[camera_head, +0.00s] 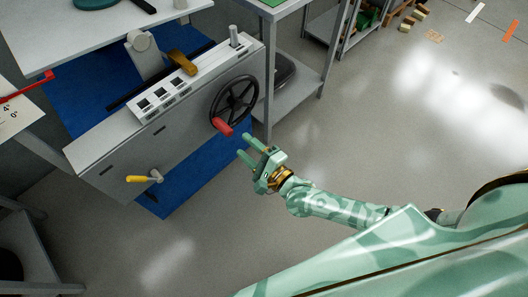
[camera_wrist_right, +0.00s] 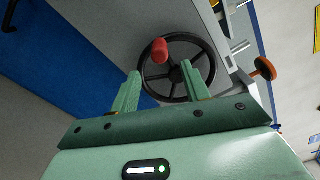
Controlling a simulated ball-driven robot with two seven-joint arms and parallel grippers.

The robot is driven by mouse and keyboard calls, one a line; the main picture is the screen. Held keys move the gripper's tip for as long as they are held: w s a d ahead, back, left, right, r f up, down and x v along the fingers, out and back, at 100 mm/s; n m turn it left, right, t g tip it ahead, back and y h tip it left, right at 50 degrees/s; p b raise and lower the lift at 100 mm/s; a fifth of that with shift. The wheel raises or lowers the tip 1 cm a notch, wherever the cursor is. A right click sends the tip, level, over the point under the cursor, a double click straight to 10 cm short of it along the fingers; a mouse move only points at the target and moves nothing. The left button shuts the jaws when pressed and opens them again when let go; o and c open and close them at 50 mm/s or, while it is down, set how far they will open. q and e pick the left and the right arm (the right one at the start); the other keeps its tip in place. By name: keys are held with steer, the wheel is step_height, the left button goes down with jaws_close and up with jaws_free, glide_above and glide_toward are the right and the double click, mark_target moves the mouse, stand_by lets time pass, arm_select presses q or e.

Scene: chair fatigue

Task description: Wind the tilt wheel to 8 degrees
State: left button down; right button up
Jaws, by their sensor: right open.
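The tilt wheel (camera_head: 234,101) is a black spoked handwheel on the end of the grey machine, with a red knob (camera_head: 222,127) on its rim. In the head view the knob is at the wheel's lower left. My right gripper (camera_head: 249,148) is open and empty, just below and right of the knob, apart from it. In the right wrist view the wheel (camera_wrist_right: 178,92) lies ahead, beyond the open fingers, and the red knob (camera_wrist_right: 160,50) shows above and between them. My left gripper is not in view.
The grey machine (camera_head: 120,150) stands on a blue mat (camera_head: 185,185). A yellow-handled lever (camera_head: 144,178) sticks out from its front. A grey bench (camera_head: 300,95) stands behind the wheel.

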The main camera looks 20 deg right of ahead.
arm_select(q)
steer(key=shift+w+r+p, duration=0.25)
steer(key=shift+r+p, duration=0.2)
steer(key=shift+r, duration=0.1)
arm_select(e)
steer(key=v, duration=0.6)
